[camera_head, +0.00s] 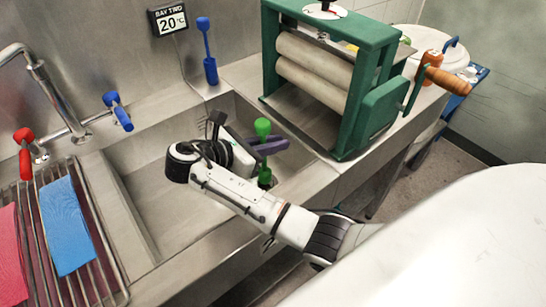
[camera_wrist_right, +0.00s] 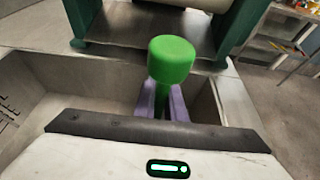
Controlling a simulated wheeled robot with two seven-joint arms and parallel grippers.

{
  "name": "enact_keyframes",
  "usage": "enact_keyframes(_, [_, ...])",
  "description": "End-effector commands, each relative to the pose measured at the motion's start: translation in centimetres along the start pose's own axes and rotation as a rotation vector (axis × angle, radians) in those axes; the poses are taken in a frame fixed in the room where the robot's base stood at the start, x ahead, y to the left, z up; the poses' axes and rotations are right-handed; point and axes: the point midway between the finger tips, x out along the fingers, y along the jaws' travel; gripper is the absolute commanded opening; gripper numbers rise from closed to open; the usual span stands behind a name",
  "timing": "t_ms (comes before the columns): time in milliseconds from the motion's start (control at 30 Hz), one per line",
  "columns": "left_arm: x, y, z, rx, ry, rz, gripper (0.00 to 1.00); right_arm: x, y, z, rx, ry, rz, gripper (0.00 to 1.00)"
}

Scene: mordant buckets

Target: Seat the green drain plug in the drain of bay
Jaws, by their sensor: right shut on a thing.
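The green drain plug (camera_head: 262,127) has a round knob on a stem; its lower green part (camera_head: 265,177) shows beneath the fingers. My right gripper (camera_head: 272,146) is shut on its stem with purple fingers and holds it upright in the right part of the sink basin (camera_head: 165,190). In the right wrist view the knob (camera_wrist_right: 172,58) stands above the purple fingers (camera_wrist_right: 163,103). The drain is hidden in both views, and I cannot tell whether the plug touches the basin floor. My left gripper is out of view.
A green wringer (camera_head: 335,70) stands right of the basin. A faucet (camera_head: 55,95) and a rack with cloths (camera_head: 65,225) are at the left.

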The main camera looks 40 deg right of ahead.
Motion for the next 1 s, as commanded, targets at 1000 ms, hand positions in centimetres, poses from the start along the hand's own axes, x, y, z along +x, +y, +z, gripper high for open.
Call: enact_keyframes(1000, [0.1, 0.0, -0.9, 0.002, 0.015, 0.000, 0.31, 1.6, 0.0, -4.0, 0.000, 0.001, 0.001, 0.29])
